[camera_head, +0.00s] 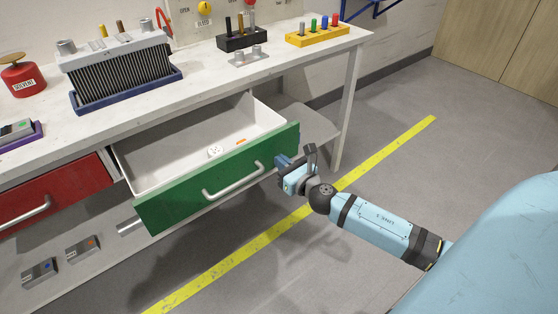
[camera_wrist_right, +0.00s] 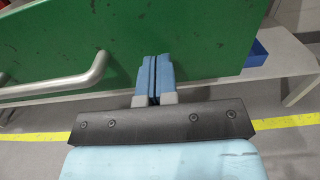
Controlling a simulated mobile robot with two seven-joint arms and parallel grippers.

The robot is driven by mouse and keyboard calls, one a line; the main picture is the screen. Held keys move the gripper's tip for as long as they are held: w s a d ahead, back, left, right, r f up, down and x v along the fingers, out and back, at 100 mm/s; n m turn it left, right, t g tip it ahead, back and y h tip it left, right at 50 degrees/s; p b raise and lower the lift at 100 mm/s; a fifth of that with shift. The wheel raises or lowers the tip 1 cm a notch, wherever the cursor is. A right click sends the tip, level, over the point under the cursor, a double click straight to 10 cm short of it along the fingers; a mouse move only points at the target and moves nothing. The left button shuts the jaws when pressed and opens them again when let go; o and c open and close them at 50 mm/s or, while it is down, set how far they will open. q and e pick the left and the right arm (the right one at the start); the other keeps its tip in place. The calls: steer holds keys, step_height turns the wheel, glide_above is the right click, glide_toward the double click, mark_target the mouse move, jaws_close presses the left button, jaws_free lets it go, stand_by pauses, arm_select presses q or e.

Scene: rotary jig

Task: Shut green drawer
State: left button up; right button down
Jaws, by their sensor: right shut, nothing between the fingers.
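The green drawer (camera_head: 180,196) stands pulled out from under the workbench, with its white inside showing. Its front carries a silver bar handle (camera_head: 232,186). My right gripper (camera_head: 281,162) is at the right end of the green front, to the right of the handle. In the right wrist view the blue fingers (camera_wrist_right: 154,76) are shut together with nothing between them. Their tips are at the green front (camera_wrist_right: 205,35); I cannot tell if they touch it. The handle (camera_wrist_right: 70,84) is left of them there. My left gripper is not in view.
A red drawer (camera_head: 62,192) is to the left. The workbench top (camera_head: 200,92) holds a red can (camera_head: 22,76), a finned block in a blue tray (camera_head: 125,98) and a yellow rack (camera_head: 317,37). Small boxes (camera_head: 82,249) lie on the lower shelf. The floor right of the bench is clear.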

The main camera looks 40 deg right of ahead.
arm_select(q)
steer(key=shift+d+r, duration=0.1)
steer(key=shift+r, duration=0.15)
arm_select(e)
steer(key=shift+w, duration=0.65)
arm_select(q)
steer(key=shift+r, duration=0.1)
